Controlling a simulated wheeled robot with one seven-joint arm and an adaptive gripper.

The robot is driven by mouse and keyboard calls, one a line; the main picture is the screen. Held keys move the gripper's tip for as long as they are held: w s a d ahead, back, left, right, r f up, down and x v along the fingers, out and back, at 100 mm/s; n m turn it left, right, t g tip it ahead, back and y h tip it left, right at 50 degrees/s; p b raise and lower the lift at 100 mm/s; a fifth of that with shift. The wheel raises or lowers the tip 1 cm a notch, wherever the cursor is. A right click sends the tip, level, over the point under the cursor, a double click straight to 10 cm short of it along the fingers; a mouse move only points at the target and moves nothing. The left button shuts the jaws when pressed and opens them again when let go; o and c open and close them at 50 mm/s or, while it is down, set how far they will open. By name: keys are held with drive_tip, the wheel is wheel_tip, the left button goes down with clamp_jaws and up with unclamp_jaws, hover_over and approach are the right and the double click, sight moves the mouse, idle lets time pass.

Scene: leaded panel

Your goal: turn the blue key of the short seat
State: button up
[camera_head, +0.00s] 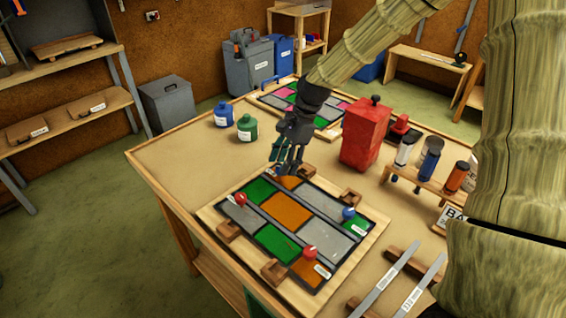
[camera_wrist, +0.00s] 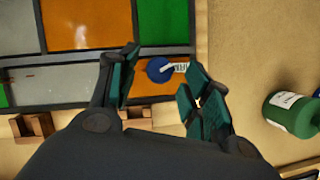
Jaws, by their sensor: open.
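The leaded panel (camera_head: 287,208) of green, orange and grey panes lies on the bench; it fills the upper left of the wrist view (camera_wrist: 80,75). My gripper (camera_wrist: 158,72) is open above the panel's far end. A blue key with a round head (camera_wrist: 160,70) appears between its fingertips, at an orange pane, with a small white label beside it. I cannot read the label or tell whether the fingers touch the key. In the head view my gripper (camera_head: 280,168) hides most of that spot. Another blue key (camera_head: 348,213) stands at the panel's right side.
Red keys (camera_head: 240,200) (camera_head: 310,252) stand on the panel. Wooden blocks (camera_head: 229,231) edge it. A green bottle (camera_head: 247,128), blue bottle (camera_head: 223,114) and red can (camera_head: 365,132) stand beyond. A rack of tubes (camera_head: 430,160) is at right. The bench's left side is clear.

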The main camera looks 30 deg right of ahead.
drive_tip(key=shift+w+a+f, duration=0.1)
drive_tip(key=shift+a+f, duration=0.2)
drive_tip(key=shift+f, duration=0.35)
